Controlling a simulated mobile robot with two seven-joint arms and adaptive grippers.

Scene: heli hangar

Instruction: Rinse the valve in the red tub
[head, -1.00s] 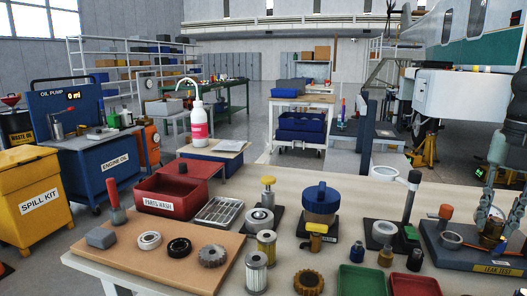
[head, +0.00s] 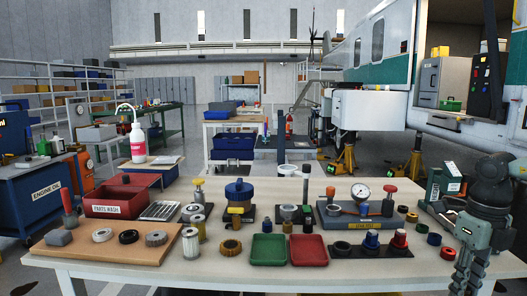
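The red tub (head: 112,207), labelled PARTS WASH, stands at the left back of the bench with its dark inside partly visible. Which part is the valve I cannot tell for sure. My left gripper is out of view.
A leak-test stand (head: 350,217) with a gauge (head: 360,192) stands at the right. Green (head: 268,262) and red (head: 308,262) trays lie at the front. A brown board (head: 75,247) with bearings and a gear lies at the left. A wire rack (head: 160,211) stands beside the tub.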

